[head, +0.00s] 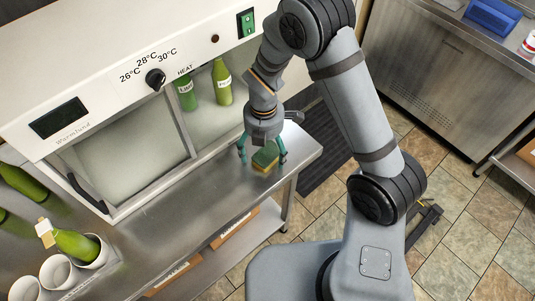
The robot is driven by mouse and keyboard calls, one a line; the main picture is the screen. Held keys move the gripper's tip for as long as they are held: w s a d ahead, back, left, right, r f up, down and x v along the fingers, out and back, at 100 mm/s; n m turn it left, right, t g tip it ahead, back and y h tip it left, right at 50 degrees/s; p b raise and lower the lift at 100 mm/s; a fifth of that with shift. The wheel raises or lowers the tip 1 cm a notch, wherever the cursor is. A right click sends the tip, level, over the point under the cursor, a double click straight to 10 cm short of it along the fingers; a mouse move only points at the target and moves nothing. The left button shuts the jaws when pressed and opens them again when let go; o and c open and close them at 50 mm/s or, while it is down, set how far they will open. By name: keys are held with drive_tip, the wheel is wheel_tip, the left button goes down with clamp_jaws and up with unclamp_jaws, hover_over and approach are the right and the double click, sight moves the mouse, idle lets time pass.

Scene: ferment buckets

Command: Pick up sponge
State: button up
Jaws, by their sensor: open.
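The sponge (264,161) is a small block with a green top and a yellow side. It lies near the right end of the metal counter (225,185), in front of the warming cabinet. My gripper (263,158) points down over it with its teal fingers open. One finger is to the left of the sponge and the other to its right. I cannot tell whether either finger touches it.
The warming cabinet (125,150) stands behind, with green bottles (223,82) inside. White cups (55,272) and a green bottle (75,243) tilted in one are at the lower left. Boxes (235,222) sit on the shelf below. Tiled floor lies to the right.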

sight(267, 152)
drive_tip(key=c, duration=0.4)
drive_tip(key=c, duration=0.3)
drive_tip(key=shift+c, duration=0.6)
drive_tip(key=shift+r, duration=0.15)
drive_tip(key=shift+r, duration=0.3)
drive_tip(key=r, duration=0.2)
drive_tip(key=r+b, duration=0.1)
drive_tip(key=shift+s+d+r, duration=0.25)
drive_tip(key=shift+d+r, duration=0.05)
drive_tip(key=shift+d, duration=0.05)
drive_tip(key=s+d+r+b, duration=0.1)
drive_tip(key=s+d+r, duration=0.5)
drive_tip(key=s+d, duration=0.1)
drive_tip(key=shift+s+d+r, duration=0.25)
drive_tip(key=shift+s+d, duration=0.05)
drive_tip(key=shift+d, duration=0.1)
